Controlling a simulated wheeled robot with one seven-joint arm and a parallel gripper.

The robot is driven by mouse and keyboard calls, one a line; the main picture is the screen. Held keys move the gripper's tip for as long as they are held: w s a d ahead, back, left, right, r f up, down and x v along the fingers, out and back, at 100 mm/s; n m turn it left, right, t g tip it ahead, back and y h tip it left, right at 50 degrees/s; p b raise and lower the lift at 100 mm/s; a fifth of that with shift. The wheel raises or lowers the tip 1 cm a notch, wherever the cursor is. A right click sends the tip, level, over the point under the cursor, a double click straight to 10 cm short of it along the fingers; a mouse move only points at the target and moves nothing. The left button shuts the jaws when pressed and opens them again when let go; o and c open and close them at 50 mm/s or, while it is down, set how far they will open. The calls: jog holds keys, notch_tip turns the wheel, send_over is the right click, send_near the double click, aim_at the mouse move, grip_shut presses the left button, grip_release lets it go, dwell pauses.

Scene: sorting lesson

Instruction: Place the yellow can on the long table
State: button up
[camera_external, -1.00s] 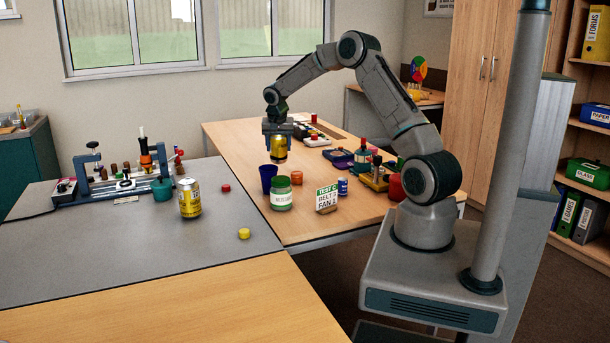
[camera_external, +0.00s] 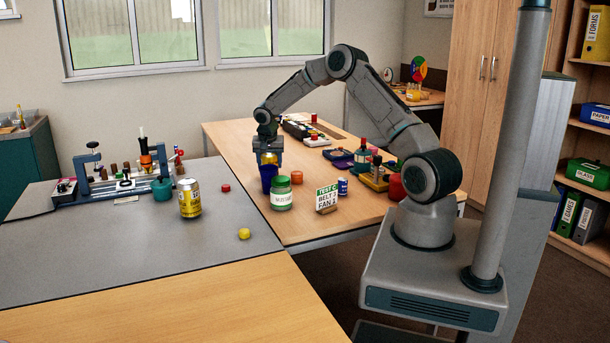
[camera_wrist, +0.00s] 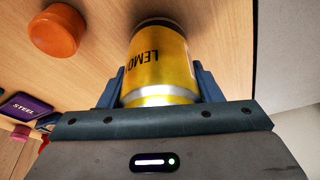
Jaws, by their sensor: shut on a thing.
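My gripper (camera_external: 268,150) is shut on a yellow can (camera_external: 269,158) with dark "LEMO" lettering. In the wrist view the can (camera_wrist: 160,65) sits between both fingers, over a wood surface. In the external view the gripper is over the long wooden table (camera_external: 225,133), just behind the dark blue cup (camera_external: 267,178), which hides the can's lower part. I cannot tell whether the can touches the tabletop. A second yellow can (camera_external: 189,198) stands upright on the grey table.
A green-lidded jar (camera_external: 281,194), an orange lid (camera_external: 296,177) and a sign (camera_external: 326,198) stand near the cup. The orange lid (camera_wrist: 55,30) and a "STEEL" tray (camera_wrist: 22,106) show in the wrist view.

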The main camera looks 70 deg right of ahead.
jog(key=o, duration=0.9)
jog(key=shift+o, duration=0.2)
jog(key=shift+r, duration=0.1)
jog(key=shift+r+p, duration=0.3)
jog(key=v, duration=1.1)
jog(key=shift+a+r, duration=0.1)
jog(key=s+a+r+n, duration=0.35)
jog(key=s+a, duration=0.25)
jog(key=a, duration=0.2)
jog(key=s+a+r+n, duration=0.3)
jog(key=s+a+r, duration=0.25)
jog(key=a, duration=0.35)
jog(key=s+a+n+y, duration=0.1)
jog(key=s+a+n, duration=0.1)
jog(key=s, duration=0.5)
jog(key=s+a+f+n+y, duration=0.1)
jog(key=s+a+n, duration=0.1)
jog(key=s+a, duration=0.3)
jog(key=s+a+f+n+t+y, duration=0.1)
jog(key=s+a+n, duration=0.2)
jog(key=s, duration=0.6)
jog(key=shift+a, duration=0.25)
